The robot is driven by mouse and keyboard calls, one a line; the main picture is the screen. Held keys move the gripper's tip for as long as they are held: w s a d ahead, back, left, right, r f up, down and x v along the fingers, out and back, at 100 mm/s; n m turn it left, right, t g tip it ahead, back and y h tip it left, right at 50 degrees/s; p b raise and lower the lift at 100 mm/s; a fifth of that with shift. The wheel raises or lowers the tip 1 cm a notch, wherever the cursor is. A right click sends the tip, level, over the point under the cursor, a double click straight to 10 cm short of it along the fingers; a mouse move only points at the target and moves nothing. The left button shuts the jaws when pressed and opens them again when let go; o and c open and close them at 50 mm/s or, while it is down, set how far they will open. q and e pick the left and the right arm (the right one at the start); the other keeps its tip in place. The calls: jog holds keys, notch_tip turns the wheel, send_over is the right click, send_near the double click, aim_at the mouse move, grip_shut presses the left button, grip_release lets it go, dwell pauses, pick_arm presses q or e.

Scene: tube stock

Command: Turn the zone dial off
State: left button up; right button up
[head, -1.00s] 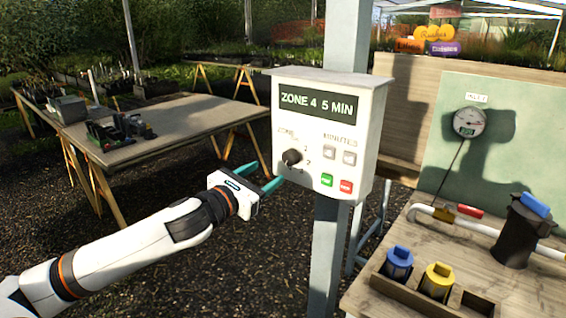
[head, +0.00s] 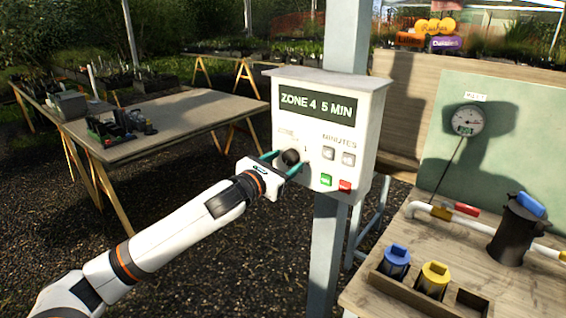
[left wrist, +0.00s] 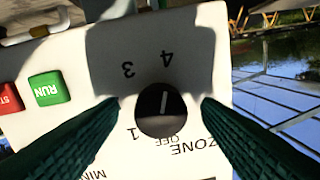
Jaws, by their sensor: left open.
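The zone dial (head: 290,156) is a round black knob on the front of a white control box (head: 328,85). The box's display (head: 317,104) reads "ZONE 4 5 MIN". In the left wrist view, where the labels appear upside down, the dial (left wrist: 161,110) has a white pointer line on the side towards the 4. The OFF label (left wrist: 172,141) is on the opposite side, partly covered. My left gripper (head: 283,162) is open, with its green fingers on either side of the dial. In the left wrist view a gap shows between each finger and the dial.
Two grey minutes buttons (head: 338,156), a green RUN button (head: 326,180) and a red button (head: 345,186) are close by on the box. A post (head: 327,250) carries the box. A wooden bench (head: 400,285) with pipework stands at right, a plant table (head: 190,115) at left.

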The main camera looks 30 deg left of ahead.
pick_arm(q)
jog(key=c, duration=1)
